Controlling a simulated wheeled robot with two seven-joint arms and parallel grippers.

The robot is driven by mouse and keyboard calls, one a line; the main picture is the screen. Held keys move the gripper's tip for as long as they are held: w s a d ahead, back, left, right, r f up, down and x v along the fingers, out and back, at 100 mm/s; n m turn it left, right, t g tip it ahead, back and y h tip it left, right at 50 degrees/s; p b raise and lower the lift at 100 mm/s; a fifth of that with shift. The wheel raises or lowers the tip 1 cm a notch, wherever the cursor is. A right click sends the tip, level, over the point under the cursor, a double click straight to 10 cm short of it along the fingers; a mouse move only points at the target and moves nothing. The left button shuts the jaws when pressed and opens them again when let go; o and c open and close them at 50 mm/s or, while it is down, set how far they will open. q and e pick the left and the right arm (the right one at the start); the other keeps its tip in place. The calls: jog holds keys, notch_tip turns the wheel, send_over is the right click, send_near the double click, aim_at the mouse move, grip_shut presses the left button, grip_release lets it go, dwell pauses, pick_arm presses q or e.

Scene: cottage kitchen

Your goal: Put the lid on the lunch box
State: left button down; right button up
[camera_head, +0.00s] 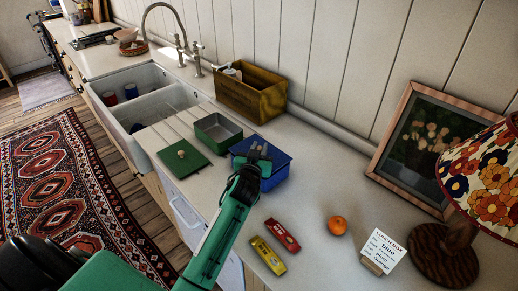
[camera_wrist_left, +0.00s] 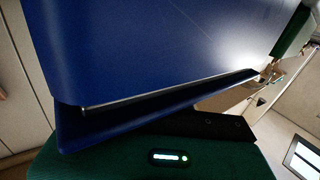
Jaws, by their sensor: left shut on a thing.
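A blue lunch box (camera_head: 275,179) stands on the counter in the head view. My left gripper (camera_head: 259,151) reaches over it from the front and is shut on a blue piece that looks like its lid. In the left wrist view the blue lid (camera_wrist_left: 180,45) fills the upper part, with a thin bright edge and a dark wedge-shaped gap below it. I cannot tell whether the lid is fully seated, and the gripper hides part of it. My right gripper is not in view.
An open green box (camera_head: 218,142) and a green lid (camera_head: 178,168) with a knob lie left of the blue box. A wooden crate (camera_head: 250,98) stands behind.

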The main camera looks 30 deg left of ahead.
pick_arm(q)
jog(key=shift+f+b, duration=0.35)
jog(key=shift+f, duration=0.05)
jog(key=c, duration=1.5)
grip_release()
jog(key=shift+s, duration=0.1)
jog(key=shift+p+v, duration=0.5)
jog(key=shift+v, duration=0.8)
jog(key=shift+p+v, duration=0.4)
jog(key=shift+v, duration=1.25)
jog(key=p+v, duration=0.1)
jog(key=v, duration=0.4)
